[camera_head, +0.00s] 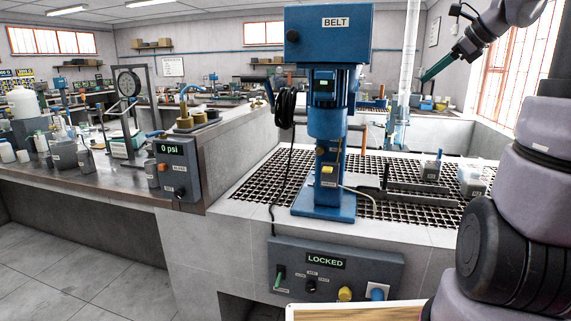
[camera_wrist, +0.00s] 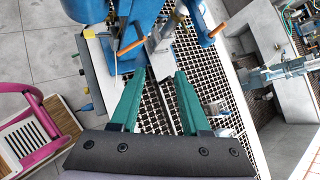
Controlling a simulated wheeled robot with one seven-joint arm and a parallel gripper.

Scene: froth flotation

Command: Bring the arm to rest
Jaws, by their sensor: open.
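My gripper (camera_head: 432,70) is raised at the upper right in the head view, with its green fingers pointing down and left. In the wrist view my gripper (camera_wrist: 160,73) has its two green fingers apart with nothing held between them. The arm is bent and lifted above the bench, clear of the grated top. The blue flotation machine (camera_head: 329,110) with a BELT sign stands to the left of the gripper. It also shows at the top of the wrist view (camera_wrist: 142,15), beyond the fingertips.
A metal grating (camera_head: 410,208) covers the bench around the machine. A grey panel (camera_head: 335,270) reading LOCKED is on the bench front. A box (camera_head: 178,168) reading 0 psi and crowded glassware are at left. A pink-framed object (camera_wrist: 38,118) lies left in the wrist view. Floor at left is clear.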

